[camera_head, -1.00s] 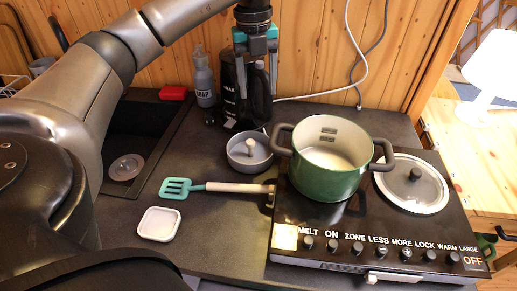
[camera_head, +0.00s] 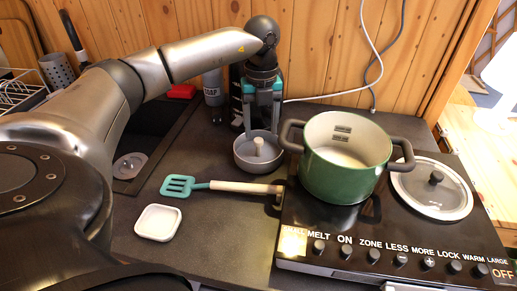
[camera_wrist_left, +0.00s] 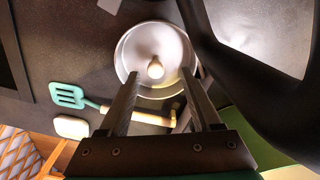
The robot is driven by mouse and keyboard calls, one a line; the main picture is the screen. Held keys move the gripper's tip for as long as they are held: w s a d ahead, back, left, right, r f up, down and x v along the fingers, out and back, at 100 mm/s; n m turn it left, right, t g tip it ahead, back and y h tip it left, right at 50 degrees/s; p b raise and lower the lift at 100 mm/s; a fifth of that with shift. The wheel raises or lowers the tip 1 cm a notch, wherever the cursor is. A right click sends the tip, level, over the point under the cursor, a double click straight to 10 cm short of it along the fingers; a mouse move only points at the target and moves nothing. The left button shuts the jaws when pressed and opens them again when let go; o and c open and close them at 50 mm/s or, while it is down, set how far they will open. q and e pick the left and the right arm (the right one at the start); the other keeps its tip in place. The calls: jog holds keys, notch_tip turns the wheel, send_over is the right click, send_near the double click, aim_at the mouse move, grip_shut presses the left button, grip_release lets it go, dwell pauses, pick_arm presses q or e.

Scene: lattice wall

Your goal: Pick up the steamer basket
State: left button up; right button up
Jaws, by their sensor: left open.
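The steamer basket (camera_head: 258,168) is a round, shallow grey dish with an upright light post in its middle. It sits on the dark counter left of the green pot. My left gripper (camera_head: 262,122) is open and points down just above and behind the basket. In the left wrist view the basket (camera_wrist_left: 137,48) lies beyond the spread fingers (camera_wrist_left: 158,85), with its post showing between them. The fingers do not appear to hold anything. My right gripper is not in view.
A green pot (camera_head: 330,180) stands close right of the basket on the black hob, beside a lid (camera_head: 418,195). A teal spatula (camera_head: 178,187) and a white dish (camera_head: 158,222) lie in front. Bottles (camera_head: 213,90) stand behind, near the wooden wall.

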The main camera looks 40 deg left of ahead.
aim_at(259, 140)
pick_arm(q)
jog(key=f, duration=0.4)
jog(key=shift+s+a+b, duration=0.15)
jog(key=shift+s+b, duration=0.2)
jog(key=shift+s, duration=0.05)
jog(key=shift+f, duration=0.5)
grip_shut()
